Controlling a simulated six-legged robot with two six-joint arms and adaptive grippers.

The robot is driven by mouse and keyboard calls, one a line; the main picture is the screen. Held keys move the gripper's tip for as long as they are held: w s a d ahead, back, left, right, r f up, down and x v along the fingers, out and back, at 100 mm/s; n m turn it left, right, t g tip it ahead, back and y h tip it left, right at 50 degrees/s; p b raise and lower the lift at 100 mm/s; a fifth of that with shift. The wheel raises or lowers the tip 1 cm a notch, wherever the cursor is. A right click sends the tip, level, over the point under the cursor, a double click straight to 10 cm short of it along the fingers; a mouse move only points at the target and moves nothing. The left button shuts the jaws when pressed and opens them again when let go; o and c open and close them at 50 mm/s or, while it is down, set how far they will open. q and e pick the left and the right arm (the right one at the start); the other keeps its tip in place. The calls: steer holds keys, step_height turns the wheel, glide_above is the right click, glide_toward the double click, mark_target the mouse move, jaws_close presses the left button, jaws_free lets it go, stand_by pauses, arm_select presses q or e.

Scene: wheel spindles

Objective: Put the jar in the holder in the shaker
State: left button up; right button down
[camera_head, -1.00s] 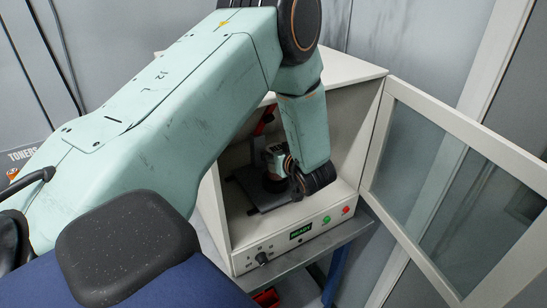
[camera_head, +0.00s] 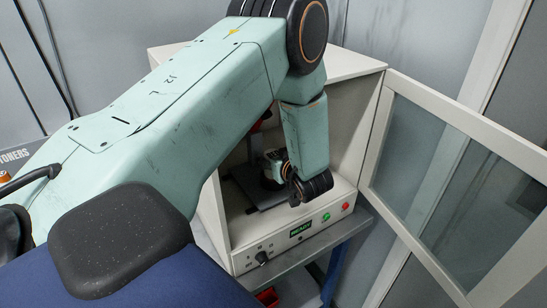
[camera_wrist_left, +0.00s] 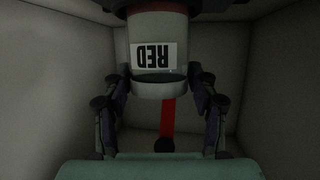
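A pale jar (camera_wrist_left: 153,22) with a white label reading RED upside down stands between the two fingers of my left gripper (camera_wrist_left: 160,82) in the left wrist view. The fingers close on its sides, near its dark end. The far end of the jar meets a wider dark part at the top edge, seemingly the holder; whether it is seated cannot be told. In the head view my left gripper (camera_head: 275,165) is inside the open shaker (camera_head: 218,205), low over a dark plate (camera_head: 262,190). The arm hides much of it. My right gripper is not in view.
The shaker's glazed door (camera_head: 445,175) stands open to the right. In the wrist view a red strip (camera_wrist_left: 168,115) lies behind the gripper, with cabinet walls close on both sides.

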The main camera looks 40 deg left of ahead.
arm_select(q)
steer(key=o, duration=0.3)
steer(key=shift+w+f, duration=0.1)
steer(key=shift+w, duration=0.15)
steer(key=shift+s+a, duration=0.1)
steer(key=shift+s, duration=0.05)
steer(key=shift+s, duration=0.1)
steer(key=b+v, duration=0.2)
steer(key=v, duration=1)
